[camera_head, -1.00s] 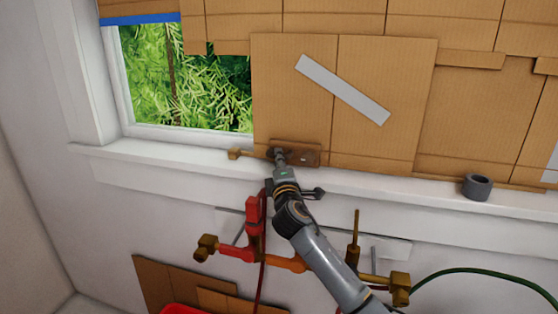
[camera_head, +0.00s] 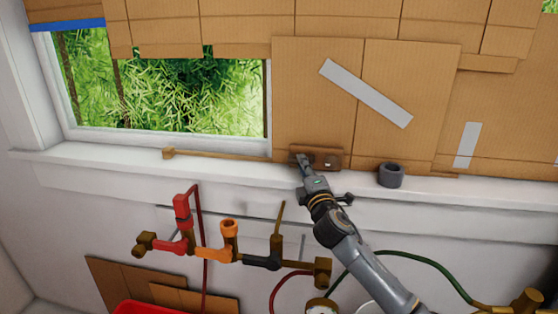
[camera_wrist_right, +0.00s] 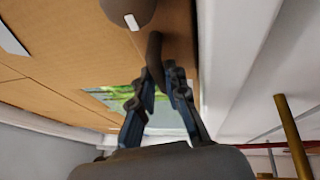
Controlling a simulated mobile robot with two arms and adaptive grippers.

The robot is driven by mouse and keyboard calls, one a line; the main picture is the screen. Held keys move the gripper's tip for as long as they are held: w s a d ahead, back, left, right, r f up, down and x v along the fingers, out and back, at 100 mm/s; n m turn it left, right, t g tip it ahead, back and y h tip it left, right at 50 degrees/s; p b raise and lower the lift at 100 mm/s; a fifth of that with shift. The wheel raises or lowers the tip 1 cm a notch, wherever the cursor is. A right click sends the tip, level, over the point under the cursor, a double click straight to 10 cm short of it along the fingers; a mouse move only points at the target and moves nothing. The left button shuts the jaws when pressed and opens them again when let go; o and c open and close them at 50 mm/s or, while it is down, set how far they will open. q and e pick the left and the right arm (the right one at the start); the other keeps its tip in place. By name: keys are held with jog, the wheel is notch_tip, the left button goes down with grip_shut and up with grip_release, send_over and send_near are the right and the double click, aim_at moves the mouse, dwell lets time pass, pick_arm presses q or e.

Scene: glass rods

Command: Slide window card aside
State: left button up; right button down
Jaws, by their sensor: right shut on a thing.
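The window card (camera_head: 315,110) is a tall brown cardboard panel with a slanted grey tape strip (camera_head: 366,93). It covers the part of the window to the right of a clear opening (camera_head: 185,95) onto green leaves. A small brown wooden block (camera_head: 328,160) sits at its lower edge. My right gripper (camera_head: 302,161) reaches up from below and is shut at this block. In the right wrist view the gripper's fingers (camera_wrist_right: 158,80) close around a dark peg (camera_wrist_right: 155,55). The exact contact is small in the head view. My left gripper is not in view.
A dark grey ring (camera_head: 391,175) stands on the white sill (camera_head: 110,160), right of my gripper. A thin wooden strip (camera_head: 215,155) lies along the sill. Pipes with red and orange parts (camera_head: 214,254) are on the wall below. Other cardboard (camera_head: 505,110) covers the right side.

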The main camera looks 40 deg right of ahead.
aim_at(315, 160)
jog(key=shift+s+d, duration=1)
jog(key=shift+s, duration=0.15)
jog(key=shift+s+d, duration=0.3)
jog(key=c, duration=1.7)
grip_release()
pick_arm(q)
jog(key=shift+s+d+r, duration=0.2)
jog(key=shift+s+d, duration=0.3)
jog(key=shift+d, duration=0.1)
pick_arm(e)
jog(key=shift+o, duration=0.4)
jog(key=shift+s+d, duration=0.2)
jog(key=shift+s, duration=0.05)
jog(key=v, duration=1.2)
jog(key=shift+f, duration=0.1)
